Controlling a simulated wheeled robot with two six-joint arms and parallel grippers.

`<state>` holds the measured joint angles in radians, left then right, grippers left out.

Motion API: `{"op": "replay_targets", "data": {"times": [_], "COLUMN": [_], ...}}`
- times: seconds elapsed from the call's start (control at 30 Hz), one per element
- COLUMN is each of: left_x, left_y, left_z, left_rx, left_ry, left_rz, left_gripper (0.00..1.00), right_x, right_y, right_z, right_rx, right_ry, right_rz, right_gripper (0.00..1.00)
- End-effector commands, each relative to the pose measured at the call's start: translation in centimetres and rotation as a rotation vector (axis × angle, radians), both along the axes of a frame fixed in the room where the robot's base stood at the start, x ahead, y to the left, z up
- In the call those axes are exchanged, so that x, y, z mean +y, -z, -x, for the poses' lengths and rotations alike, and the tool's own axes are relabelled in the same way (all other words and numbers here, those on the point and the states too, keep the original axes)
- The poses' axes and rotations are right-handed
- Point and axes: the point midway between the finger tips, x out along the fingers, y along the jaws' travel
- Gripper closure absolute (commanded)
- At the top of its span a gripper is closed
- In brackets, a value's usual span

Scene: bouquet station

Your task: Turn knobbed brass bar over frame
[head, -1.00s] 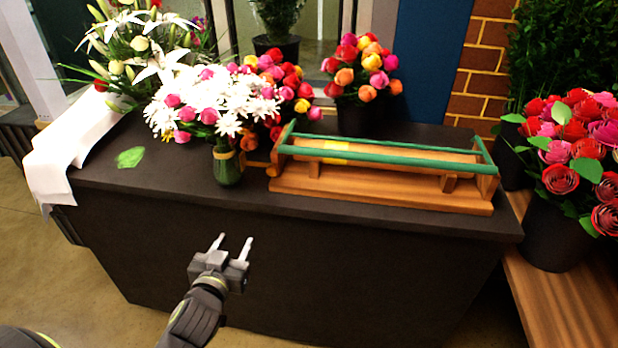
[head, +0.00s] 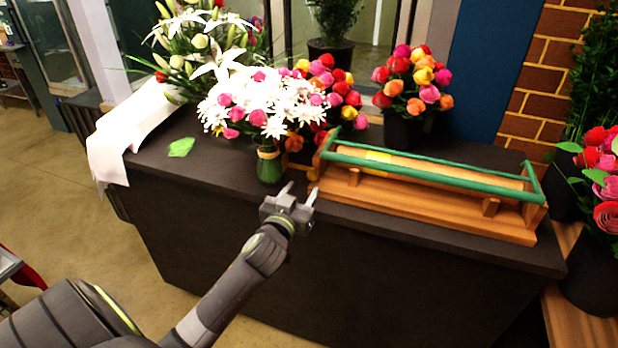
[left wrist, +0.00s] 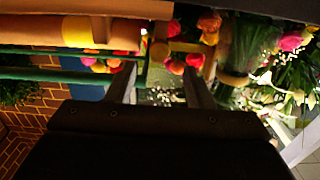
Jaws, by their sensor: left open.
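A wooden stand (head: 430,211) lies along the front right of the dark counter. A green bar frame (head: 435,177) spans it, with long rails joined by short end arms. A tan roll with a yellow band (head: 379,156) lies between the rails. I cannot make out a brass-coloured bar or its knob. My left gripper (head: 300,190) is open and empty in front of the counter edge, just left of the stand's left end, apart from it. In the left wrist view, the green rails (left wrist: 50,75) and the roll (left wrist: 95,33) show beyond the open fingers (left wrist: 160,78). My right gripper is out of view.
A green vase (head: 269,168) of white and pink flowers stands just behind my left gripper. Potted bouquets (head: 405,128) stand behind the stand. White paper (head: 130,135) hangs over the counter's left end. The counter (head: 330,235) is clear near its front edge.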

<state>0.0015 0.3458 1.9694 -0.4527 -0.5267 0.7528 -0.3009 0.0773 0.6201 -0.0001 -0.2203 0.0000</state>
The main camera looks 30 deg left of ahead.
Motion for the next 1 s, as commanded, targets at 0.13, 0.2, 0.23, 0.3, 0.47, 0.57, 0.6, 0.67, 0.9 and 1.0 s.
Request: {"op": "replay_targets", "data": {"times": [0.13,0.2,0.23,0.3,0.47,0.57,0.6,0.67,0.9,1.0], "left_x": [0.6,0.8,0.9,1.0,1.2,1.3,1.3,1.3,1.3,1.3], "left_y": [-0.1,-0.1,-0.1,-0.1,0.0,0.0,0.0,0.0,0.0,0.0], "left_z": [-2.5,-3.4,-3.8,-4.4,-5.3,-5.4,-5.4,-5.4,-5.4,-5.4], "left_rx": [0.000,0.000,-0.001,-0.001,-0.001,0.000,0.000,0.000,0.000,0.000], "left_ry": [0.000,0.000,0.000,0.000,0.000,0.000,0.000,0.000,0.000,0.000], "left_rz": [0.000,-0.001,-0.001,-0.001,0.000,0.000,0.000,0.000,0.000,0.000], "left_gripper": [0.53,0.53,0.53,0.53,0.53,0.53,0.53,0.53,0.70,0.83], "right_x": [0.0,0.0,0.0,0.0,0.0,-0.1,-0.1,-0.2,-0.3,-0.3], "right_y": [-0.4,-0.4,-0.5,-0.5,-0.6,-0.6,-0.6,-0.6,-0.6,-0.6], "right_z": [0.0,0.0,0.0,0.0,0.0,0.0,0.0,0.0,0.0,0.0], "right_rx": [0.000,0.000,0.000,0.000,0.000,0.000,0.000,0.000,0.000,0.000], "right_ry": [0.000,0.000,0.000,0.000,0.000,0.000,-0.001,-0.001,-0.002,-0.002], "right_rz": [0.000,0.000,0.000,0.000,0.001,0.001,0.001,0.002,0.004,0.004], "right_gripper": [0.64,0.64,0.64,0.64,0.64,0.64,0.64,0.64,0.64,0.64]}}
